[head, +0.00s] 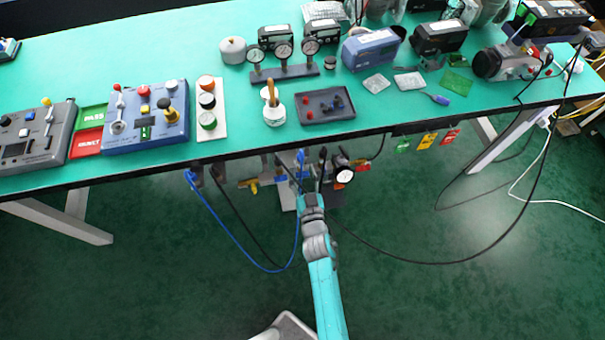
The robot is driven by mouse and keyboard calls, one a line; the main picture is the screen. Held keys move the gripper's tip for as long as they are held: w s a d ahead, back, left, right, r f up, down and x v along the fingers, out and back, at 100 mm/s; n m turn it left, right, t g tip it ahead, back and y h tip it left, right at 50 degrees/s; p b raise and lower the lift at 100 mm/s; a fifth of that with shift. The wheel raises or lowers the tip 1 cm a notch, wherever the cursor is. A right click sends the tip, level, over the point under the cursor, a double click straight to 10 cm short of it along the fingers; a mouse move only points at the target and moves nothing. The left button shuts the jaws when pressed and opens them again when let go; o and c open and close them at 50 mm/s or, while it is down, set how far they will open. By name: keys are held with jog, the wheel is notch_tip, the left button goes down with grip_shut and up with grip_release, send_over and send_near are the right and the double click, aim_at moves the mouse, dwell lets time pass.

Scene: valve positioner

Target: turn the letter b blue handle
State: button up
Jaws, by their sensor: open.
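Valve fittings hang below the front edge of the green-topped bench. Among them are a small upright blue piece (301,157), a yellow handle (251,184) to its left, and a blue piece (363,166) with red next to it on the right. My gripper (303,178) is at the end of the teal arm, open, in front of the fittings below the bench edge. It partly hides the fittings behind it, and contact cannot be told.
A round gauge (344,175) sits just right of my gripper. A blue hose (235,240) and black cables loop beneath the bench (250,148). Colored tags (427,140) hang at right. Control boxes and instruments crowd the benchtop. The green floor in front is mostly clear.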

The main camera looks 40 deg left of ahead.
jog(key=shift+c, duration=0.2)
jog(key=c, duration=0.8)
jog(key=shift+n, duration=0.6)
jog(key=shift+c, duration=0.2)
jog(key=o, duration=0.9)
jog(key=v, duration=1.2)
jog(key=shift+d, duration=0.15)
